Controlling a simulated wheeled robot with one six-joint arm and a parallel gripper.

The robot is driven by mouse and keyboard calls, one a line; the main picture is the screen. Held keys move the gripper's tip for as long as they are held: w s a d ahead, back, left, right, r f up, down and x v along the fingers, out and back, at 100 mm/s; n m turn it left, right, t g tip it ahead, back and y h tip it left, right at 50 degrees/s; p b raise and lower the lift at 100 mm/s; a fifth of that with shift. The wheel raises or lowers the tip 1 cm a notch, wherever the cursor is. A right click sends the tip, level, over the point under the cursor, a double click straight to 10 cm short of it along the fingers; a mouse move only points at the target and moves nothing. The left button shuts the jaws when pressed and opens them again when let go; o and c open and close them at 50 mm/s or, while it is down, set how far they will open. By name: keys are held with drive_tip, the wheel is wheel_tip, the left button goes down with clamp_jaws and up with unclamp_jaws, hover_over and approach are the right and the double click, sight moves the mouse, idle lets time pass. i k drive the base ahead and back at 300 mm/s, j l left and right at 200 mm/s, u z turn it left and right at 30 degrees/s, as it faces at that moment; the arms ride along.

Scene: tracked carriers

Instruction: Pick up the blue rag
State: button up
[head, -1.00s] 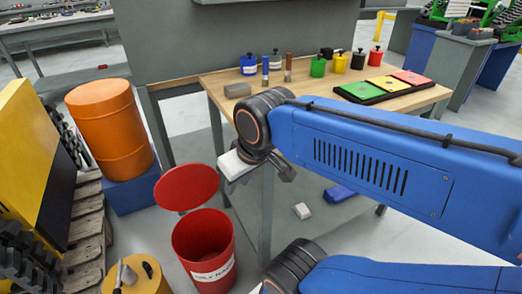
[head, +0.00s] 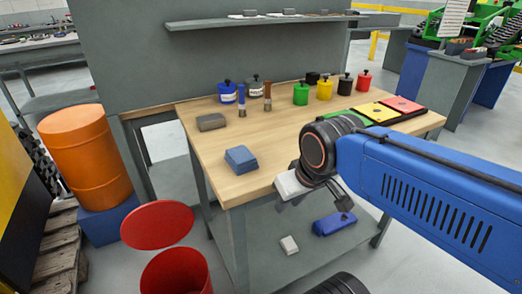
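A folded blue rag (head: 241,159) lies flat near the front left of the wooden tabletop (head: 278,143), with bare wood around it. My gripper (head: 318,195) hangs at the end of my blue arm, to the right of the rag and by the table's front edge. It is apart from the rag. My wrist joint partly hides it, so I cannot tell how far its fingers are open. A second blue thing (head: 334,223) lies on the lower shelf; I cannot tell what it is.
A white block (head: 289,245) is on the lower shelf. A red bin (head: 177,272) and an orange drum (head: 85,153) stand left.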

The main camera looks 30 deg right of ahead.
sight(240, 159)
drive_tip(key=k+j, duration=0.15)
drive_tip(key=j, duration=0.15)
drive_tip(key=k+j, duration=0.15)
drive_tip(key=j, duration=0.2)
drive_tip(key=k+j, duration=0.1)
drive_tip(key=j, duration=0.2)
drive_tip(key=k+j, duration=0.15)
drive_tip(key=j, duration=0.15)
drive_tip(key=j+z, duration=0.05)
